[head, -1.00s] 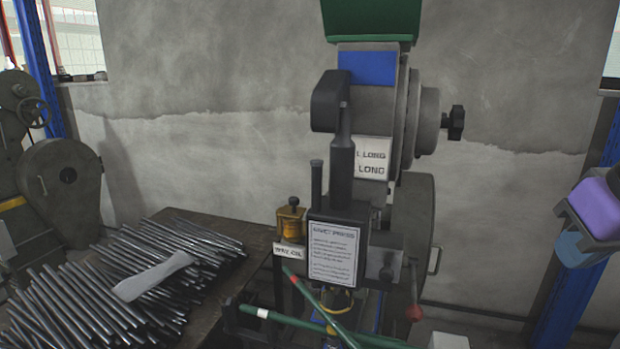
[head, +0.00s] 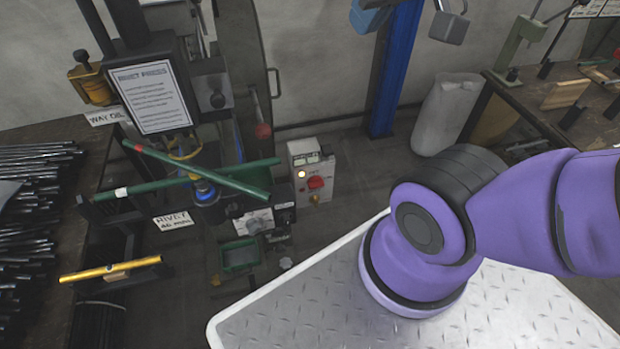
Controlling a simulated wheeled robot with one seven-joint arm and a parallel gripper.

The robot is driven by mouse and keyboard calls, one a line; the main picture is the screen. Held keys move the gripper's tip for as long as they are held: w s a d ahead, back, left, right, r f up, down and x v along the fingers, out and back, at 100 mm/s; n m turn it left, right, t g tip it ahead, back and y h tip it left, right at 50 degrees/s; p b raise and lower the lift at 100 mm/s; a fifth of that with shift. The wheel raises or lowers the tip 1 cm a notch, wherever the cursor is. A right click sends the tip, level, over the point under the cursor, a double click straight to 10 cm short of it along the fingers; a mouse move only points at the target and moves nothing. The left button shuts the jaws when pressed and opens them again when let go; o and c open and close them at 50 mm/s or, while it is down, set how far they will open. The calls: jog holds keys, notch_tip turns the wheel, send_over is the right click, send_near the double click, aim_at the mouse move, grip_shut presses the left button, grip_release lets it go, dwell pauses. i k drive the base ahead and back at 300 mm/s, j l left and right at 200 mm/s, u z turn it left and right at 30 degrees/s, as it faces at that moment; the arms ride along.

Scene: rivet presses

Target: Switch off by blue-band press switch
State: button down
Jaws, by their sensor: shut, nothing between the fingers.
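The press (head: 150,95) with the notice plate stands at the left; its upper part with the blue band is out of the picture now. A pale control box (head: 309,160) stands low to the right of the press. It has a red knob switch (head: 316,183) on its front and a lit yellowish lamp (head: 302,174) beside it. The knob's exact setting is too small to tell. My purple arm is at the right, above my plated base; my gripper is out of view.
Green rods (head: 195,170) cross in front of the press. A yellow bar (head: 110,269) lies at lower left. Many metal rods (head: 35,205) fill the left bench. A blue post (head: 396,70) and a pale sack (head: 448,113) stand behind. Floor shows between box and sack.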

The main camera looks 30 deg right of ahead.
aim_at(316, 181)
jog(key=k+j+z, duration=0.15)
jog(key=z, duration=0.2)
jog(key=k+z, duration=0.75)
